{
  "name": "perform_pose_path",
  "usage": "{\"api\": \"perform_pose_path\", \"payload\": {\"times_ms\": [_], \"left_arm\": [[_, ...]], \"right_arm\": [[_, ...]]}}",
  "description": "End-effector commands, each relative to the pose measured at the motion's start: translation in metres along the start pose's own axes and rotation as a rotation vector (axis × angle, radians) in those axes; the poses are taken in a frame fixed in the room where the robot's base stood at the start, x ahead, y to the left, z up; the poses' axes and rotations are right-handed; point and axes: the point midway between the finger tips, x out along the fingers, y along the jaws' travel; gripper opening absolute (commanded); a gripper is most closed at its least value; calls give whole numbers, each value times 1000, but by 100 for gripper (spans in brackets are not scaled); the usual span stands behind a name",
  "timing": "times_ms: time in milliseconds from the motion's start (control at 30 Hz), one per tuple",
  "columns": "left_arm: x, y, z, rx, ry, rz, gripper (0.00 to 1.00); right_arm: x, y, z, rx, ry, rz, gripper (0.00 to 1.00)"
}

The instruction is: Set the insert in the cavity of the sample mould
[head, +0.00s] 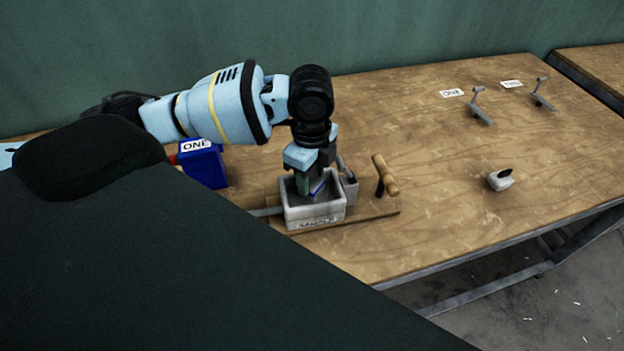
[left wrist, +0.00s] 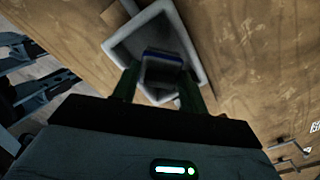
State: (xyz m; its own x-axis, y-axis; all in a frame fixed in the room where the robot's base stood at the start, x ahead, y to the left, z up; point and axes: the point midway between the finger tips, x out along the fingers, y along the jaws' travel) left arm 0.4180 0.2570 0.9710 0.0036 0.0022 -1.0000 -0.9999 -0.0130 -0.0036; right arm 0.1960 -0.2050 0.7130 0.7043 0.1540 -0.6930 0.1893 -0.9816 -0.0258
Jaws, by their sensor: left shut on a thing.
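The sample mould (head: 316,218) is a pale grey open box with a "SAMPLE" label on its front, set on a wooden board. It also shows in the left wrist view (left wrist: 186,34). My left gripper (head: 311,185) points down into the mould's opening. It is shut on the insert, a grey block with a blue band; the insert (left wrist: 163,66) shows between the fingers in the left wrist view, within the mould's rim outline. The fingers hide much of it in the head view. I cannot tell whether it touches the cavity floor. My right gripper is not in view.
A blue box (head: 204,168) labelled "ONE" stands left of the mould. A small grey piece with a black top (head: 500,180) and two levers (head: 481,108) stand further right. The table between is clear.

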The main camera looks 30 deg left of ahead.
Motion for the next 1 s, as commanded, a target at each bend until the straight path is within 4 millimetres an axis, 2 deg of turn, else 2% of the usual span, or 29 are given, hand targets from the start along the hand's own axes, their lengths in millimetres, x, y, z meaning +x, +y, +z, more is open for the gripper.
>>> {"api": "perform_pose_path", "payload": {"times_ms": [33,133,533,567,600,633,1000], "left_arm": [[11,1,0,-1,0,5,16],[21,0,0,0,0,2,16],[24,0,0,-1,1,0,16],[25,0,0,-1,1,1,44],[25,0,0,-1,1,0,50],[25,0,0,-1,1,0,52],[19,0,0,0,1,-2,52]], "right_arm": [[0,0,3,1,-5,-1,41],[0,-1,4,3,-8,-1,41],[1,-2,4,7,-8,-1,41],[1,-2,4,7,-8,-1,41],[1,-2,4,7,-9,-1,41],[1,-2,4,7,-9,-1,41],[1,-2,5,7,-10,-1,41]]}}
